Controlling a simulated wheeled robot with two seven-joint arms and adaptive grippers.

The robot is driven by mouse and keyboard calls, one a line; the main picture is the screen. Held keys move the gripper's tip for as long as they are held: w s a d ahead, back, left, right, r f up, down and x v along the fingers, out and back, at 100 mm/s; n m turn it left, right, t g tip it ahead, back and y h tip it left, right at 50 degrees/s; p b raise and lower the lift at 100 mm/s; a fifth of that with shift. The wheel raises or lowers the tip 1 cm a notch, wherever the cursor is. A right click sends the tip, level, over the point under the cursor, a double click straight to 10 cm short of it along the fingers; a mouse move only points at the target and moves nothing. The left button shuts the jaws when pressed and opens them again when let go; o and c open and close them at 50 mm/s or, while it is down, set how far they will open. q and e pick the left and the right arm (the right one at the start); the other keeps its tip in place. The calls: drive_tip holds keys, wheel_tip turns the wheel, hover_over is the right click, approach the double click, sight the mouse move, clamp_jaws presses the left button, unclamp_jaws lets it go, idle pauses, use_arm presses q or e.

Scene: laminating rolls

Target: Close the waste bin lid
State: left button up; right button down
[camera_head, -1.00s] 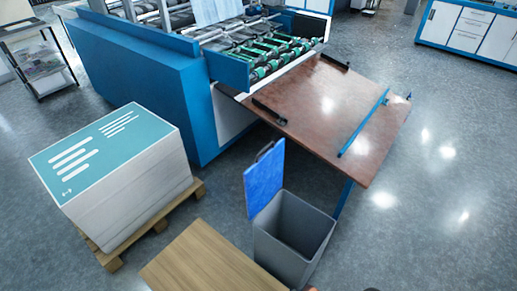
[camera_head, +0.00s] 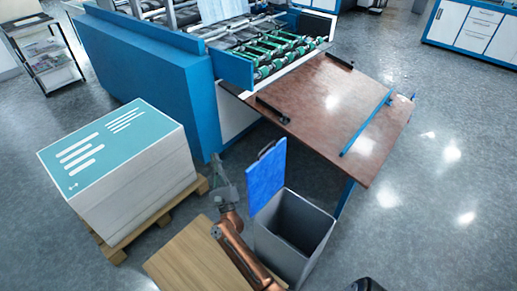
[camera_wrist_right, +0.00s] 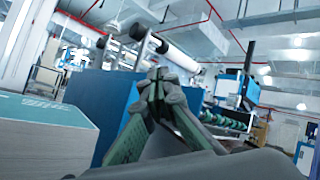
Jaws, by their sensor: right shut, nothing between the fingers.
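The grey waste bin (camera_head: 280,252) stands on the floor in the head view, its mouth open. Its blue lid (camera_head: 267,176) stands upright at the bin's left edge, with a dark handle at its top. My right gripper (camera_head: 217,161) is shut and empty, a little left of the lid on its outer side, and appears apart from it. In the right wrist view my fingers (camera_wrist_right: 160,74) meet at their tips; bin and lid do not show there. My left gripper is not in view.
A brown table (camera_head: 335,105) with a blue bar stands just behind and right of the bin. A paper stack (camera_head: 125,165) on a wooden pallet (camera_head: 118,256) is at left. A wooden surface (camera_head: 185,262) lies in front. A blue machine (camera_head: 150,85) is behind. Floor is clear at right.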

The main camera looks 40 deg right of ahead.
drive_tip(key=s+d+r+m+g+h, duration=0.1)
drive_tip(key=d+r+m+g+h, duration=0.2)
drive_tip(key=m+g+h, duration=0.5)
drive_tip(key=d+r+m+g+h, duration=0.25)
drive_tip(key=m+g, duration=0.25)
drive_tip(key=m, duration=0.8)
drive_tip(key=s+a+f+m+g+y, duration=0.1)
drive_tip(key=s+a+m+g+y, duration=0.3)
drive_tip(key=m+g, duration=0.9)
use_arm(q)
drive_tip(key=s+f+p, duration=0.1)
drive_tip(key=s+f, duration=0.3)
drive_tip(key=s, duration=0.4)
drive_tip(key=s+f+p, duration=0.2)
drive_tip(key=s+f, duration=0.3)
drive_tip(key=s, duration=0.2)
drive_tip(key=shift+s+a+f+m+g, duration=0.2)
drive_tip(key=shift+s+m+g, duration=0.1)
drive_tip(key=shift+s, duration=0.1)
use_arm(e)
drive_tip(key=s+d+m, duration=0.1)
drive_tip(key=s+d, duration=0.2)
drive_tip(key=d, duration=0.2)
drive_tip(key=s+d+r+m+t, duration=0.1)
drive_tip(key=s+d, duration=0.2)
drive_tip(key=d, duration=0.2)
drive_tip(key=shift+d+m+h, duration=0.3)
drive_tip(key=shift+d+h, duration=0.1)
drive_tip(key=shift+h, duration=0.05)
